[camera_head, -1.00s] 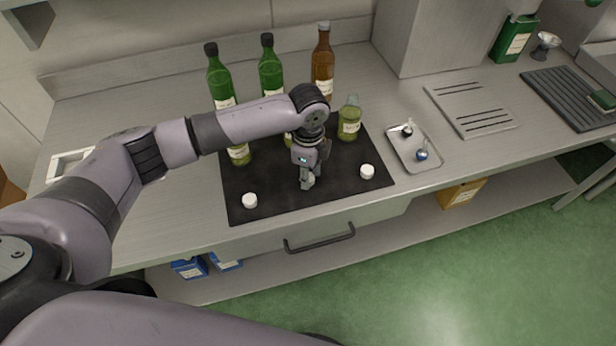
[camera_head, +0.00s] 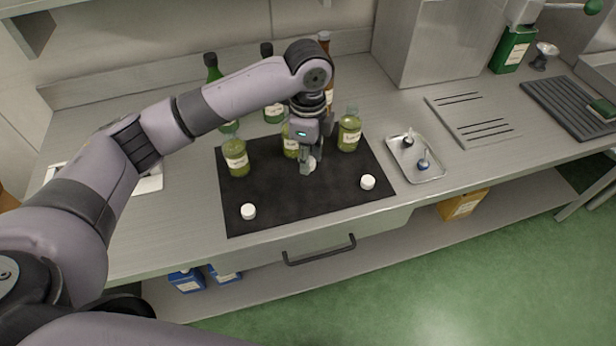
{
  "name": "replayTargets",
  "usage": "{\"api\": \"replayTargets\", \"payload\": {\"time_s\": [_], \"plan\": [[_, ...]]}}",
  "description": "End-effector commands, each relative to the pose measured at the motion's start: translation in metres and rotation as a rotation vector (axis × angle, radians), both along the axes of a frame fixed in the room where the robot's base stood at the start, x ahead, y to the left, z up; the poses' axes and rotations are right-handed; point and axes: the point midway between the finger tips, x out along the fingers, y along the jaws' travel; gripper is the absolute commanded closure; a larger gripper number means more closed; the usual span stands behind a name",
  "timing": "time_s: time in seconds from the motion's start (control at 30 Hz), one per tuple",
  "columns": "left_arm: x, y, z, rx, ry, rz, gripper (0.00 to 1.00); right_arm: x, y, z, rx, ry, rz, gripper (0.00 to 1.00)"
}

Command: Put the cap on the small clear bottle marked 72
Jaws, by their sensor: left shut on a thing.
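Three small clear bottles with yellow-green oil stand on the black mat (camera_head: 290,205): a left bottle (camera_head: 236,157), a middle bottle (camera_head: 290,143) partly behind my gripper, and a right bottle (camera_head: 349,132). Their label marks are too small to read, so I cannot tell which is 72. My left gripper (camera_head: 308,167) is shut on a small white cap (camera_head: 311,163), mostly hidden by the fingers, just in front of the middle bottle. Two more white caps lie on the mat, one at front left (camera_head: 248,211) and one at right (camera_head: 368,182). My right gripper is not in view.
Tall green bottles (camera_head: 272,108) and a brown bottle (camera_head: 325,42) stand behind, partly hidden by my arm. A metal tray (camera_head: 432,174) with two small stoppered items is right of the mat. A slotted plate (camera_head: 470,112) lies further right. The mat's front is mostly clear.

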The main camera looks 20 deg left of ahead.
Motion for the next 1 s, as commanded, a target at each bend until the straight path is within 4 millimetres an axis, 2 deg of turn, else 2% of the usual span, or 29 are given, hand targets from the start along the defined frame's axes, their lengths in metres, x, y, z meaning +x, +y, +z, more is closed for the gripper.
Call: {"api": "replayTargets", "payload": {"time_s": [0.1, 0.2, 0.4, 0.6, 0.9, 1.0], "plan": [[0.001, -0.001, 0.034, -0.002, -0.006, -0.002, 0.84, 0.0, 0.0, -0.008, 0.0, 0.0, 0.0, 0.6], [0.001, -0.001, 0.058, -0.002, -0.005, 0.0, 0.84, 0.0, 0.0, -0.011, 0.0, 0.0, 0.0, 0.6], [0.001, 0.0, 0.089, -0.001, -0.002, 0.0, 0.84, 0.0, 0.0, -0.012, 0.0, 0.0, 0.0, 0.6], [0.0, 0.0, 0.099, 0.0, 0.002, 0.0, 0.84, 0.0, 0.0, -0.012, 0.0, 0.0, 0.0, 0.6], [0.0, 0.0, 0.099, 0.0, 0.002, 0.0, 0.84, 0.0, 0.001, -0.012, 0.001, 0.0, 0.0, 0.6], [0.0, 0.0, 0.099, 0.0, 0.001, 0.0, 0.84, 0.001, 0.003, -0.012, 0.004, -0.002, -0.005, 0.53]]}}
